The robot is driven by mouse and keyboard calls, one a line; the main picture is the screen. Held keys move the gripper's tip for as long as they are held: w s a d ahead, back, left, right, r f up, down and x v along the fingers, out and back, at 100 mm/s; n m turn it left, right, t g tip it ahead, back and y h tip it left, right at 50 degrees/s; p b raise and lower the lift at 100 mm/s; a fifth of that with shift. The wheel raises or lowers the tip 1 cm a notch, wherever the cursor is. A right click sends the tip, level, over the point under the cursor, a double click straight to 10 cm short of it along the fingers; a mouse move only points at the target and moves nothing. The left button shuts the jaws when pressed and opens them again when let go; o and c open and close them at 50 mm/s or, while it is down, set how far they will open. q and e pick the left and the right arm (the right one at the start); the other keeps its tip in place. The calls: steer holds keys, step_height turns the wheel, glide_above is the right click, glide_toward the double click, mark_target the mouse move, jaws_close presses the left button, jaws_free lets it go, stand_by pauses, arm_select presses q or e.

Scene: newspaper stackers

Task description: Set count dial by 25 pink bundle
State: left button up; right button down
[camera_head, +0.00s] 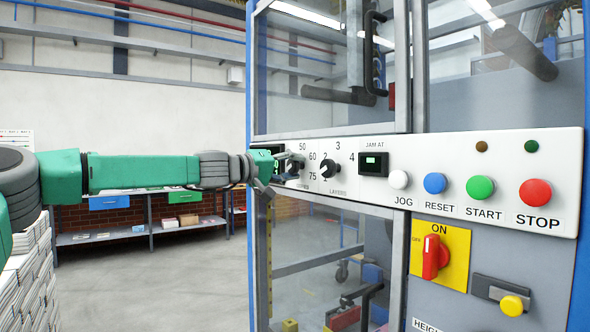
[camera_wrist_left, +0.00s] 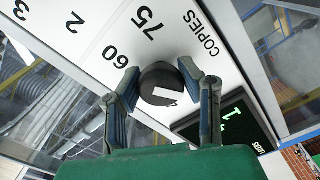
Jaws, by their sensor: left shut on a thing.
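My left gripper (camera_head: 290,165) reaches in from the left at the panel's left end. In the wrist view its fingers (camera_wrist_left: 165,84) are closed on opposite sides of the knob. The gripper hides much of the dial in the head view, and I cannot read the dial's setting with certainty. No pink bundle is in view. My right gripper is not in view.
A second black knob, the layers dial (camera_head: 330,169), sits just right of the gripper. Further right are a small display (camera_head: 374,163), the white JOG button (camera_head: 399,179), coloured buttons and a red switch (camera_head: 434,257).

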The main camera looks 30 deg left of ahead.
mark_target(289, 167)
arm_select(q)
steer(key=shift+a+r, duration=0.15)
steer(key=shift+a, duration=0.05)
stand_by(0.3)
steer(key=o, duration=1.2)
steer(key=shift+w+a+f, duration=0.1)
steer(key=shift+a+f, duration=0.05)
steer(key=shift+f, duration=0.05)
steer(key=v, duration=0.6)
steer(key=shift+s+a, duration=0.1)
steer(key=shift+s, duration=0.1)
steer(key=shift+s+a+f, duration=0.2)
steer(key=shift+s+a, duration=0.2)
steer(key=shift+d, duration=0.2)
